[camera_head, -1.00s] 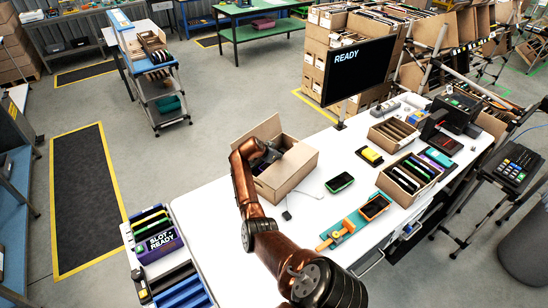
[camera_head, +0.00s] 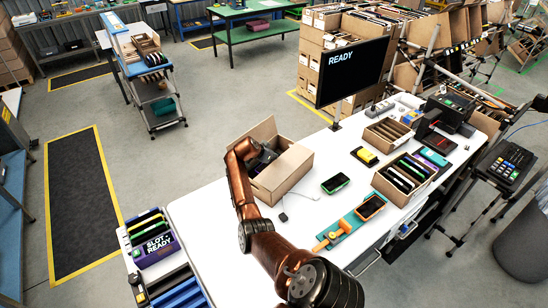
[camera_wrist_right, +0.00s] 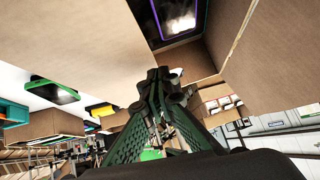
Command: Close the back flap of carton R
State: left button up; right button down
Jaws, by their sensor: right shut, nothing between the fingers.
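An open brown cardboard carton (camera_head: 290,177) stands on the white table. A flap (camera_head: 256,133) rises on its far left side; I take it for the back flap. My right arm comes up from the bottom, and its gripper (camera_head: 266,153) is at the carton's opening, partly hidden by the arm. In the wrist view the right gripper (camera_wrist_right: 163,76) is shut and empty, between large cardboard panels (camera_wrist_right: 70,45). A dark, purple-edged device (camera_wrist_right: 180,22) shows inside the carton. I cannot tell whether the gripper touches a flap. My left gripper is out of view.
On the white table (camera_head: 215,215), a green-edged device (camera_head: 335,183), a yellow item (camera_head: 364,156) and an orange device on a teal mat (camera_head: 370,207) lie right of the carton. A crate of dark items (camera_head: 405,176) and a monitor (camera_head: 350,70) stand beyond.

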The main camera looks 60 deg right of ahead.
notch_tip(320, 180, up, 4)
jog(key=p, duration=0.2)
jog(key=shift+r+p, duration=0.25)
jog(key=shift+p, duration=0.1)
jog(key=b+v, duration=0.1)
jog(key=v, duration=0.8)
jog(key=shift+w+a+r+b, duration=0.15)
jog(key=shift+w+a+b, duration=0.15)
jog(key=shift+w, duration=0.1)
